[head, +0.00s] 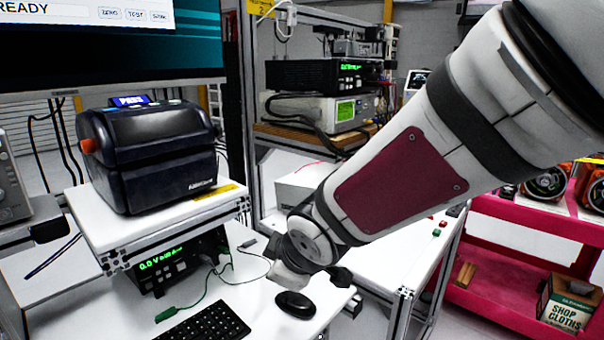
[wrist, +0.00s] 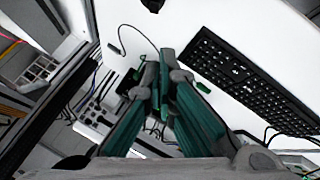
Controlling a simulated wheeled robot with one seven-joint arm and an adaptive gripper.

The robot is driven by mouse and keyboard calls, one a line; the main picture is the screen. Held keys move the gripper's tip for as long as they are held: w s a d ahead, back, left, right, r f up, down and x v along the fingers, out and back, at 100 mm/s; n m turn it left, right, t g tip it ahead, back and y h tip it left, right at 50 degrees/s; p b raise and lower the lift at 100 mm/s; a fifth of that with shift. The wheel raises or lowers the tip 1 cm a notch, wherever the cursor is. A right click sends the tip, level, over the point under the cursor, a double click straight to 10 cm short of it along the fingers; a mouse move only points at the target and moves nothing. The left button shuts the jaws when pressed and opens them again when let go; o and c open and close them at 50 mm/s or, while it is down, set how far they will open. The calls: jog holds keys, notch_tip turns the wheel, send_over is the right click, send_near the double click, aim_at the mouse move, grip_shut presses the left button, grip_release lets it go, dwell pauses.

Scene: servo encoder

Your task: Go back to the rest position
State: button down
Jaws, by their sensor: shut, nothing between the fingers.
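My gripper (wrist: 152,85) shows in the wrist view with its two green-sided fingers brought together at the tips. It is shut and holds nothing. It hangs above the white workbench, with the black keyboard (wrist: 250,80) to the right of the fingers. In the head view my arm comes down from the upper right and bends near the bench. The gripper's fingertips are not clear there. A black mouse (head: 295,304) lies on the bench just below the arm's lower end.
A dark box-shaped tester (head: 150,155) stands on a raised white shelf (head: 215,208) at the left, under a monitor (head: 120,45). A metal rack with instruments (head: 320,110) stands behind my arm. A pink cart (head: 520,235) is at the right. Thin cables lie on the bench.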

jog(key=s+d+r+m+h, duration=0.2)
jog(key=s+d+r+m, duration=0.2)
jog(key=d, duration=0.4)
jog(key=s+d+r+m+h, duration=0.1)
jog(key=s+d+r+m, duration=0.25)
jog(key=d, duration=0.55)
jog(key=s+d+m+g, duration=0.1)
jog(key=s+d+m, duration=0.1)
jog(key=s, duration=0.3)
jog(key=s+d+m+p, duration=0.1)
jog(key=s+d+m, duration=0.1)
jog(key=s, duration=0.3)
jog(key=s+d+r+m+g, duration=0.1)
jog(key=s+d+m, duration=0.1)
jog(key=s, duration=0.3)
jog(key=shift+s+d+m+g+p, duration=0.3)
jog(key=shift+m+p, duration=0.1)
jog(key=shift+m, duration=0.15)
jog(key=shift+w+r, duration=0.1)
jog(key=shift+r, duration=0.05)
